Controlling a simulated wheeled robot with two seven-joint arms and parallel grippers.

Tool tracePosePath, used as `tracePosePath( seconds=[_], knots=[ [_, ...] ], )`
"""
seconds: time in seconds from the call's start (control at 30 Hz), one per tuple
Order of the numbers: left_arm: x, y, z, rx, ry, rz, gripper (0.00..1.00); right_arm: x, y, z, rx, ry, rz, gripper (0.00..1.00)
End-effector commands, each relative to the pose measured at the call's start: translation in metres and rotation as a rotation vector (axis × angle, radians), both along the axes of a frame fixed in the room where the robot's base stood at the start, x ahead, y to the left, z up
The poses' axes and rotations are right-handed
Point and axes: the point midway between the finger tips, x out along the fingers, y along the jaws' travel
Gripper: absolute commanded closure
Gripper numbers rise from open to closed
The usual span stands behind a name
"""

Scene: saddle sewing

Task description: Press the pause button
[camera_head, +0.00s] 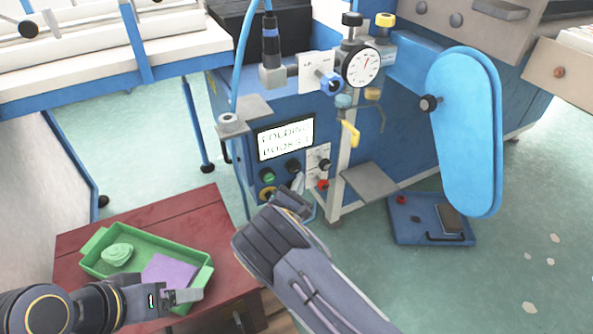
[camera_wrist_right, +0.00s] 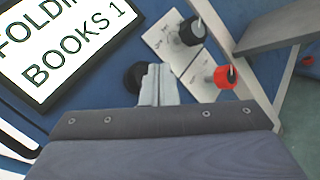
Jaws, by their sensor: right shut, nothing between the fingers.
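The blue machine (camera_head: 345,115) has a control panel below a lit display (camera_head: 285,138) that reads "FOLDING BOOKS 1". Below the display are a green button (camera_head: 268,175), a black button (camera_head: 293,166) and a yellow-ringed button (camera_head: 267,194). No label tells me which is pause. My right gripper (camera_head: 298,184) is shut and empty in front of the panel. In the right wrist view its fingers (camera_wrist_right: 158,86) partly cover a black button (camera_wrist_right: 133,78); I cannot tell if they touch it. My left gripper (camera_head: 187,295) is over the tray's front edge; its opening is unclear.
Black (camera_wrist_right: 192,31) and red (camera_wrist_right: 224,77) knobs sit right of my right fingers. A metal plate (camera_head: 369,182) sticks out further right. A green tray (camera_head: 205,275) with a green lump (camera_head: 118,253) and purple block (camera_head: 168,271) lies on a red table (camera_head: 195,208).

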Motion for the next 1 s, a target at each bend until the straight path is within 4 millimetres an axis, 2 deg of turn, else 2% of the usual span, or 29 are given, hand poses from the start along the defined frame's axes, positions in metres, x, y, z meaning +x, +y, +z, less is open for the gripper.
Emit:
tracePosePath(
  seconds=[1.0],
  knots=[
    [0.0, 0.0001, -0.0075, 0.0, 0.0, 0.0, 0.2, 0.0083, 0.0039, 0.0, 0.0, 0.0, 0.0, 1.0]
  ],
)
